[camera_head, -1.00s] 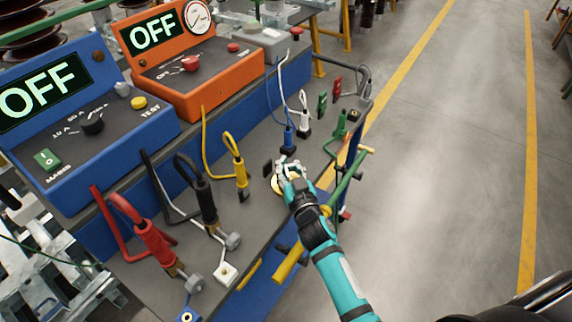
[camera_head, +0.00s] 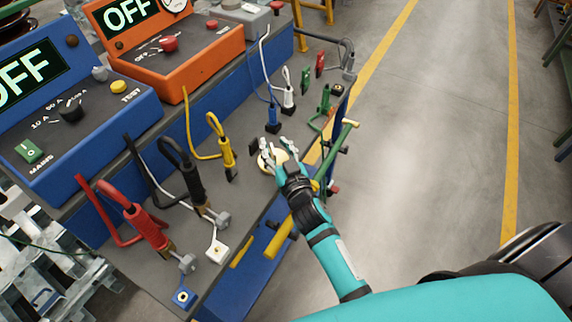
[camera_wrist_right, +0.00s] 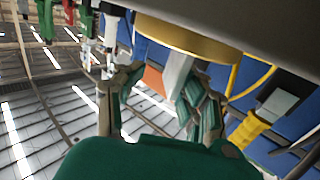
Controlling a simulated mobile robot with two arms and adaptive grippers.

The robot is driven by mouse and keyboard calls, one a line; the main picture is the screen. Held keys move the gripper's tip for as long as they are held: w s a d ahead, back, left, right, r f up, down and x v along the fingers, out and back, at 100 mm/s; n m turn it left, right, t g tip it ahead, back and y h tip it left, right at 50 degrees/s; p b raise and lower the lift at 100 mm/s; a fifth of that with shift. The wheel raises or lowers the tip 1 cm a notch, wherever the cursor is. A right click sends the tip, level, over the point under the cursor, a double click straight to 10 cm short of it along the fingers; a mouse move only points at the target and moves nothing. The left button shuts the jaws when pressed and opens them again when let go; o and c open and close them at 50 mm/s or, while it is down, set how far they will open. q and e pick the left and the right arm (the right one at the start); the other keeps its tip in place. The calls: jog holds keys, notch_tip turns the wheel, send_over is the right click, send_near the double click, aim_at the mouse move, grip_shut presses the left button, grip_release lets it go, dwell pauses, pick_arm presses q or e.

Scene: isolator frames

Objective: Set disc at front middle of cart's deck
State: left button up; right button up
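The gold disc (camera_head: 265,164) lies flat on the cart's grey deck (camera_head: 236,195), close to the deck's front edge and about midway along it. My right gripper (camera_head: 277,149) is over the disc with its fingers spread apart and partly hides it. In the right wrist view the disc's gold rim (camera_wrist_right: 190,38) shows against the deck, by the open fingers (camera_wrist_right: 158,90). A pale post shows between the fingers; I cannot tell whether it belongs to the disc. My left gripper is not in view.
Yellow (camera_head: 227,158), black (camera_head: 192,180) and red (camera_head: 146,228) cable plugs stand left of the disc; a blue plug (camera_head: 272,118) stands behind it. Orange (camera_head: 180,65) and blue (camera_head: 80,120) consoles line the back. A green rail (camera_head: 336,155) runs by the right end. The floor right is clear.

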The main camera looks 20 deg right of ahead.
jog(key=s, duration=0.9)
jog(key=shift+r+b, duration=0.15)
jog(key=shift+b, duration=0.2)
jog(key=shift+s, duration=0.1)
